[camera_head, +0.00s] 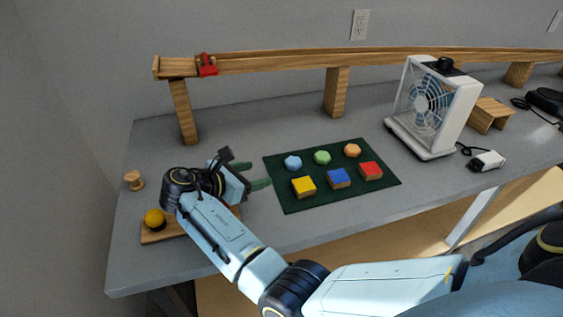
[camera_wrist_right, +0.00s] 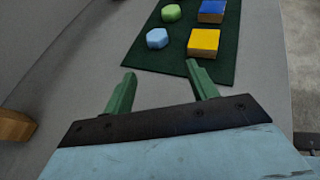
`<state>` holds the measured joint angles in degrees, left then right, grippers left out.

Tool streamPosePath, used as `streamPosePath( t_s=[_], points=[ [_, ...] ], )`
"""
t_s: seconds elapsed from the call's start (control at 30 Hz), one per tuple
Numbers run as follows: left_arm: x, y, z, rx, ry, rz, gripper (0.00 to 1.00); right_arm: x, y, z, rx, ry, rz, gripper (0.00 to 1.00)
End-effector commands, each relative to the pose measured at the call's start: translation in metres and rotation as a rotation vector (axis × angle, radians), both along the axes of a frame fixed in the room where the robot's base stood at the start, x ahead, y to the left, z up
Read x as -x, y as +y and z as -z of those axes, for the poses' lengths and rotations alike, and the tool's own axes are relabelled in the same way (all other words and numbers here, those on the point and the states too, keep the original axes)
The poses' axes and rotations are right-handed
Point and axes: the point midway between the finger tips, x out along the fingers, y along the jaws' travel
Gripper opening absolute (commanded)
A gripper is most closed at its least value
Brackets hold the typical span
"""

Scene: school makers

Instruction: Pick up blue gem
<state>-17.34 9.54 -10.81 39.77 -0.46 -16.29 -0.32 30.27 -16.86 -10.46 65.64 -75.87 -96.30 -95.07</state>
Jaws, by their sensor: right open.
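The blue gem (camera_head: 293,163) is a light blue faceted piece at the left end of the back row on a dark green mat (camera_head: 330,198). It also shows in the right wrist view (camera_wrist_right: 157,38), ahead of the fingertips. My right gripper (camera_head: 256,175) is open and empty, left of the mat. Its green fingers point toward the gem, with a gap between; in the wrist view the right gripper (camera_wrist_right: 161,72) has the gem just beyond its two fingers. My left gripper is not in view.
A green gem (camera_head: 322,157) and an orange gem (camera_head: 352,150) stand right of the blue one. Yellow (camera_head: 303,187), blue (camera_head: 339,178) and red (camera_head: 370,171) blocks form the front row. A white fan (camera_head: 430,105) stands right. A wooden ramp (camera_head: 290,62) runs behind.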

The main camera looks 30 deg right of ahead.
Motion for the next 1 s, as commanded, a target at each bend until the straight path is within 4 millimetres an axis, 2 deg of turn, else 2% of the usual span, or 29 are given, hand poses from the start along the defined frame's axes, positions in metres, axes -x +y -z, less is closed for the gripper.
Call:
streamPosePath(
  t_s=[0.03,0.13,0.4,0.5,0.77,1.0],
  points=[
    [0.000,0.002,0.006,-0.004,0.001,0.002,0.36,-0.003,0.002,0.002,0.014,0.012,-0.008,0.58],
    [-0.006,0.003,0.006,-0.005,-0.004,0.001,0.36,-0.006,-0.005,0.003,0.030,0.023,-0.012,0.58],
    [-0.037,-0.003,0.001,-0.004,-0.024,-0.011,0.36,-0.016,-0.051,0.023,0.031,0.024,-0.013,0.58],
    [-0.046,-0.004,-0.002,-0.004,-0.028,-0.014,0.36,-0.019,-0.063,0.027,0.029,0.023,-0.013,0.58],
    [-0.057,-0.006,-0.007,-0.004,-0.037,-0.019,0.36,-0.022,-0.077,0.033,0.029,0.022,-0.014,0.58],
    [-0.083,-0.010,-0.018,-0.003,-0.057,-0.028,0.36,-0.025,-0.102,0.044,0.029,0.023,-0.013,0.58]
  ],
)
